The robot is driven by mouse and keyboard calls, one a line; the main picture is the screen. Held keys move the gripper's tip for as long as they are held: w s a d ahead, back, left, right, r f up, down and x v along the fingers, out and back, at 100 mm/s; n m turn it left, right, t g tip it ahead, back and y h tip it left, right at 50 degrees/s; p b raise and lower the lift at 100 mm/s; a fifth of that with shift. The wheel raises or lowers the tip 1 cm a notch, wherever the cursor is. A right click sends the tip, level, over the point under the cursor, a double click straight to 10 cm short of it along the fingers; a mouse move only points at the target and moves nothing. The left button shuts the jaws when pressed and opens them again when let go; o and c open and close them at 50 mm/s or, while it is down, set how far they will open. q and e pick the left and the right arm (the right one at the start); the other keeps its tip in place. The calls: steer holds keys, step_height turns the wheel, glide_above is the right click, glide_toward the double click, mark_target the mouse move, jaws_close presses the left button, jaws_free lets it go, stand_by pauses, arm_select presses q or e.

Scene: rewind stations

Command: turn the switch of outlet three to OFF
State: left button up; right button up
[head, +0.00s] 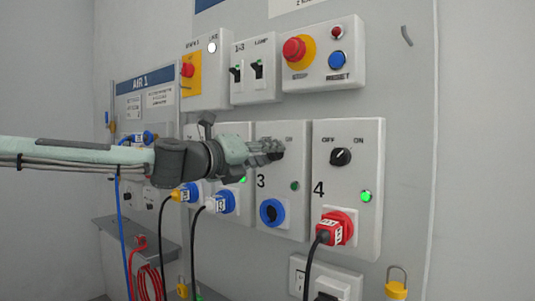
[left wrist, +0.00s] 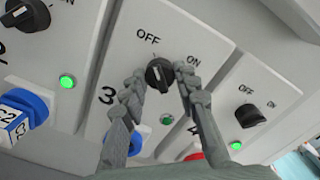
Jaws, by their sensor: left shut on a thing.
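The panel of outlet three (head: 265,190) carries a black rotary switch with OFF and ON marks. My left gripper (head: 275,149) covers most of this switch in the head view. In the left wrist view the fingers of my left gripper (left wrist: 163,82) stand on either side of the black switch (left wrist: 158,74) and are shut on it. Its pointer appears turned towards OFF, but its exact angle is hard to read. The lamp of outlet three (head: 294,186) is dark green and looks unlit. My right gripper is in neither view.
Outlet four (head: 320,195), to the right, has its own black switch (head: 341,157), a lit green lamp (head: 365,196) and a red plug (head: 329,234). Outlet three's blue socket (head: 271,212) has no plug. An emergency stop button (head: 294,50) sits above. Cables hang below.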

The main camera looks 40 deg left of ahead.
arm_select(q)
steer(key=shift+f, duration=0.1)
steer(key=o, duration=1.2)
steer(key=shift+c, duration=0.2)
steer(key=shift+s, duration=0.1)
steer(key=s, duration=1.1)
steer(key=shift+s+a, duration=0.4)
steer(key=shift+a, duration=0.05)
